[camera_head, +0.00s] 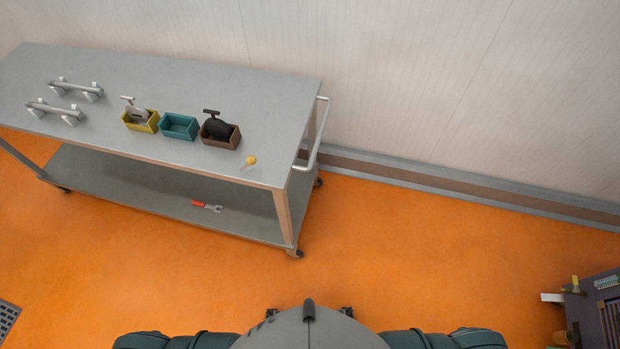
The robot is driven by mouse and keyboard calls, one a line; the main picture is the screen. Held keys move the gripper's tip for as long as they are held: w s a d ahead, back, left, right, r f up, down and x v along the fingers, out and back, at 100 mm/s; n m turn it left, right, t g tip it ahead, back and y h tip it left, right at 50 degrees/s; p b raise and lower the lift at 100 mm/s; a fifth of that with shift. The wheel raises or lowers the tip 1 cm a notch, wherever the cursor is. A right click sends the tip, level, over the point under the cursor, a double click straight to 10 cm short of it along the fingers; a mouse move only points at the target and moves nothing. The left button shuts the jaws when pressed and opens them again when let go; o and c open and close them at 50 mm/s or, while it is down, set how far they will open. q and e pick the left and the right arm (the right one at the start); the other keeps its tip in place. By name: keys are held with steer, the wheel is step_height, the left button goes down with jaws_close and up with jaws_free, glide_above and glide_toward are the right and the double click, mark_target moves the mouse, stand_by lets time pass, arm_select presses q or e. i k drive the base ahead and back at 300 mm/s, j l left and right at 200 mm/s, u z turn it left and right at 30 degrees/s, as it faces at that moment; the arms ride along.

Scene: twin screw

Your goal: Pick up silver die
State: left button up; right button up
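A dark piece (217,128) of similar shape sits in a brown bin (236,141) to the right. A teal bin (180,137) between them looks empty. Neither gripper is in view; only my own body shows at the bottom edge.
Two silver bar-shaped parts with white ends (55,110) (76,88) lie on the cart's left. A yellow-knobbed item (251,160) lies near its right front corner. A red-handled tool (207,206) is on the lower shelf. Orange floor is open before the cart.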

mark_target(137, 112)
steer(key=u, duration=1.25)
steer(key=z, duration=0.3)
steer(key=i+j+z, duration=0.15)
steer(key=z, duration=0.35)
steer(key=i+j+z, duration=0.1)
steer(key=j+z, duration=0.65)
steer(key=z, duration=0.2)
